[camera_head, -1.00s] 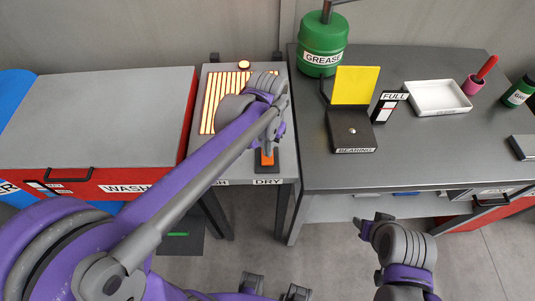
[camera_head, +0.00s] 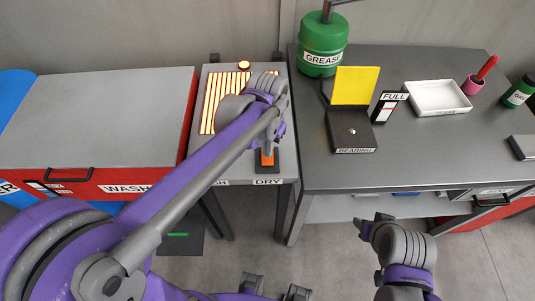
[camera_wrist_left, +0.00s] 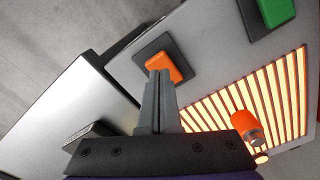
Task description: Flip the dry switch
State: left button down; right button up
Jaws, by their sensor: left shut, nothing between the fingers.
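The dry switch is an orange rocker (camera_head: 267,158) on a black base, above the DRY label (camera_head: 267,182) on the grey panel. It also shows in the left wrist view (camera_wrist_left: 172,66). My left gripper (camera_head: 268,147) is shut and empty, pointing down at the switch. In the left wrist view its closed fingertips (camera_wrist_left: 160,73) overlap the near edge of the orange rocker; whether they touch it I cannot tell. My right gripper (camera_head: 371,224) hangs in front of the right table, away from the switch; its finger opening is unclear.
A green switch (camera_wrist_left: 272,14) sits beside the orange one. Glowing strips (camera_wrist_left: 285,95) and an orange cylinder (camera_wrist_left: 243,124) are close by. A red washer box (camera_head: 110,115) stands left. The right table (camera_head: 425,150) carries a bearing box (camera_head: 350,133), grease can (camera_head: 322,45) and white tray (camera_head: 437,97).

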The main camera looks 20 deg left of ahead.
aim_at(267, 160)
pick_arm(q)
jog(key=shift+f+b, duration=0.8)
jog(key=shift+f, duration=0.5)
pick_arm(e)
jog(key=shift+s+f, duration=0.2)
jog(key=shift+f, duration=0.35)
jog(key=shift+s+f, duration=0.15)
jog(key=shift+f, duration=0.35)
pick_arm(q)
jog(key=shift+r, duration=0.1)
pick_arm(e)
jog(key=shift+r, duration=0.1)
pick_arm(q)
jog(key=shift+r+p, duration=1.95)
jog(key=shift+r, duration=1.5)
pick_arm(e)
jog(key=r, duration=0.1)
jog(key=w+r, duration=0.1)
jog(key=r, duration=0.1)
jog(key=w+r, duration=0.1)
jog(key=r, duration=0.1)
